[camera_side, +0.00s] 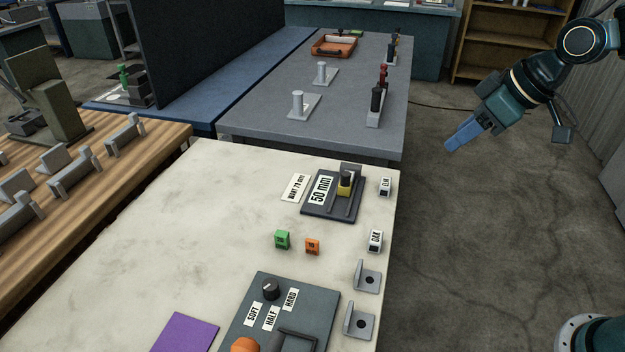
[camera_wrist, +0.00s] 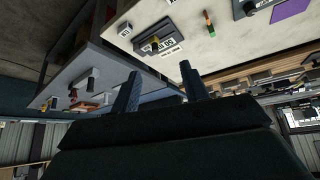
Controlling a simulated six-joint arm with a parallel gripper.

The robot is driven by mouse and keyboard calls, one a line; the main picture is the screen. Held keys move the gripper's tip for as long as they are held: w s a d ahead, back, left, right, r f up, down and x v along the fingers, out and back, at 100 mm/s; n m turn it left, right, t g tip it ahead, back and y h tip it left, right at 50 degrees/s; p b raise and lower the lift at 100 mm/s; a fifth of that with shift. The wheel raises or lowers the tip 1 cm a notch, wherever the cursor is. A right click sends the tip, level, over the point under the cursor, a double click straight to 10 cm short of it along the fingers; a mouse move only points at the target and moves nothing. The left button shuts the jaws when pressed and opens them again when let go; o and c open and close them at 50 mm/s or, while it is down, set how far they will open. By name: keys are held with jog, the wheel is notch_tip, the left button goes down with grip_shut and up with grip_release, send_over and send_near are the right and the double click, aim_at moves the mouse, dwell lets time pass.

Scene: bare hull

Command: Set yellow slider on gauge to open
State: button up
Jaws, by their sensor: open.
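The gauge (camera_side: 326,206) is a dark block with a "50 mm" label, lying near the back right of the pale table. Its yellow slider (camera_side: 344,188), with a dark top, sits between rails on the block's right part. In the wrist view the gauge (camera_wrist: 146,42) is upside down beyond the fingers, with the yellow slider (camera_wrist: 156,45) on it. My gripper (camera_side: 449,148) is over the floor right of the table, apart from the gauge. Its fingers (camera_wrist: 162,88) are spread and empty.
A dial panel (camera_side: 290,318) and purple sheet (camera_side: 186,334) are in front. A grey table (camera_side: 330,100) stands behind. Table left is clear.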

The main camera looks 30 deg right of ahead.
jog(key=w+f+n+y, duration=0.2)
jog(key=w+f, duration=0.5)
jog(key=w, duration=0.4)
jog(key=t+y, duration=0.1)
send_near(347, 174)
jog(key=shift+s+d+r+n, duration=0.4)
jog(key=shift+s+d+r, duration=0.45)
jog(key=shift+s+r, duration=0.2)
jog(key=shift+f, duration=0.1)
jog(key=shift+r+x, duration=0.2)
jog(key=shift+x, duration=6.6)
jog(key=shift+w+a, duration=0.15)
